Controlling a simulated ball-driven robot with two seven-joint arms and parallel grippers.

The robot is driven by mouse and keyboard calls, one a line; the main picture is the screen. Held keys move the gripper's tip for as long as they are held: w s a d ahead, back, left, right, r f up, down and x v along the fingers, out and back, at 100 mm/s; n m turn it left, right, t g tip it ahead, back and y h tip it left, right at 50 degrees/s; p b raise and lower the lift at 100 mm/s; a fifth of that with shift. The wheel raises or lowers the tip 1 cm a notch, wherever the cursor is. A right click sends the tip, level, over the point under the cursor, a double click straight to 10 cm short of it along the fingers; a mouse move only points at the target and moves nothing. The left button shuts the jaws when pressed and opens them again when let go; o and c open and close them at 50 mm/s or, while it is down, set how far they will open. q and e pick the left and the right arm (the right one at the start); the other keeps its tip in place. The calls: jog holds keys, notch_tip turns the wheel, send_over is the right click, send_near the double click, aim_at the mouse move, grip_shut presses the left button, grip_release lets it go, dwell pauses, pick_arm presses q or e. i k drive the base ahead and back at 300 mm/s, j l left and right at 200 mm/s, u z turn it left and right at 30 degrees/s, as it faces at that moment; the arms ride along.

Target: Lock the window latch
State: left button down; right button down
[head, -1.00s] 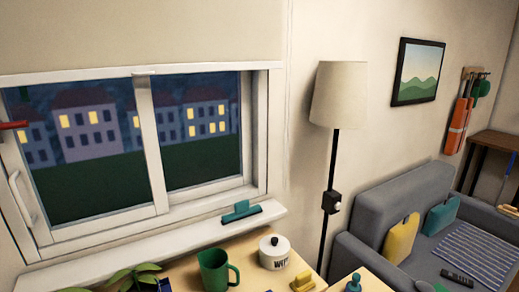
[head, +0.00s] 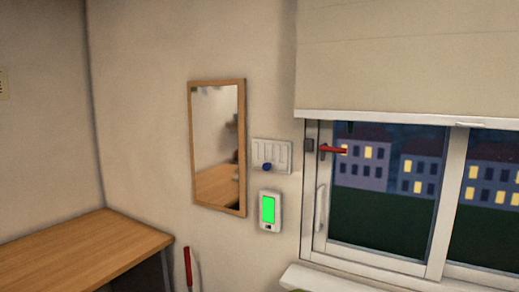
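The window (head: 434,200) is at the right of the head view, its frame white and its panes dark with lit houses outside. A red latch handle (head: 334,150) sits on the upper left side of the window frame and points right, roughly level, across the pane. A small dark grey block (head: 309,145) is on the frame just left of the handle. A white vertical pull handle (head: 320,208) is lower on the same side. Neither of my grippers shows in this view.
A wood-framed mirror (head: 217,147), a white switch panel (head: 271,155) with a blue knob, and a device with a green screen (head: 269,211) are on the wall left of the window. A wooden desk (head: 80,252) stands at lower left. A white sill (head: 340,281) runs under the window. A blind (head: 410,65) hangs above.

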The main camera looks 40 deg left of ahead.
aim_at(323, 148)
jog(key=u, duration=0.9)
